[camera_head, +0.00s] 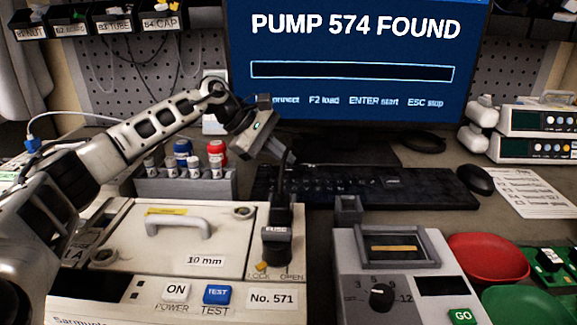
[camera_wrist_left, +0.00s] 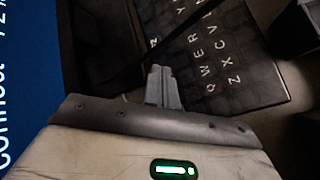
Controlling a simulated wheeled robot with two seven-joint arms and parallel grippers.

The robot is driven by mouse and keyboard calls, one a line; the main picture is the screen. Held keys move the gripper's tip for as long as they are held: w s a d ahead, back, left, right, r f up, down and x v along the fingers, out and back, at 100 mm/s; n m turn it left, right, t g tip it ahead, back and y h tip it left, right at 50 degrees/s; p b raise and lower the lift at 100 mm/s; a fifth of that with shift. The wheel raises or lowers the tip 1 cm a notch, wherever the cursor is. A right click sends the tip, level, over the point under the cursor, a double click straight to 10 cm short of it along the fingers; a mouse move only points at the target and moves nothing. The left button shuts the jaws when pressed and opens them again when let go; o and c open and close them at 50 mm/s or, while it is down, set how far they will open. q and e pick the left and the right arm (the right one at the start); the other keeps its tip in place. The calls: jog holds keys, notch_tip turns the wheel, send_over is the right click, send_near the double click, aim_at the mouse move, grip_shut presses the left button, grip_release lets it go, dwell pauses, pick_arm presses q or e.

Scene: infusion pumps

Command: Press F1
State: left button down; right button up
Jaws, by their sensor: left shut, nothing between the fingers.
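The black keyboard (camera_head: 400,186) lies on the bench below the monitor. In the left wrist view the keyboard (camera_wrist_left: 235,95) shows tilted, with white letters such as QWERTY readable; I cannot make out the F1 key. The monitor (camera_head: 350,45) reads "PUMP 574 FOUND", with an empty bar and a line of key hints below; my arm hides the left end of that line. My left gripper (camera_head: 286,158) points down near the keyboard's left end. Its fingers (camera_wrist_left: 163,87) are shut and empty; contact with a key cannot be told. My right gripper is not in view.
A pump unit (camera_head: 130,240) with a handle stands front left, under my arm. A rack of vials (camera_head: 185,183) stands behind it. A grey device with a dial (camera_head: 381,297) and a red bowl (camera_head: 488,258) stand front right. A mouse (camera_head: 480,180) lies right of the keyboard.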

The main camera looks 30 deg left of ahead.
aim_at(283, 168)
pick_arm(q)
jog(key=shift+r, duration=0.1)
jog(key=shift+r+p, duration=0.5)
jog(key=shift+r, duration=0.2)
jog(key=shift+r, duration=0.1)
notch_tip(283, 168, up, 5)
jog(key=p, duration=0.3)
jog(key=shift+p, duration=0.4)
dwell(1.5)
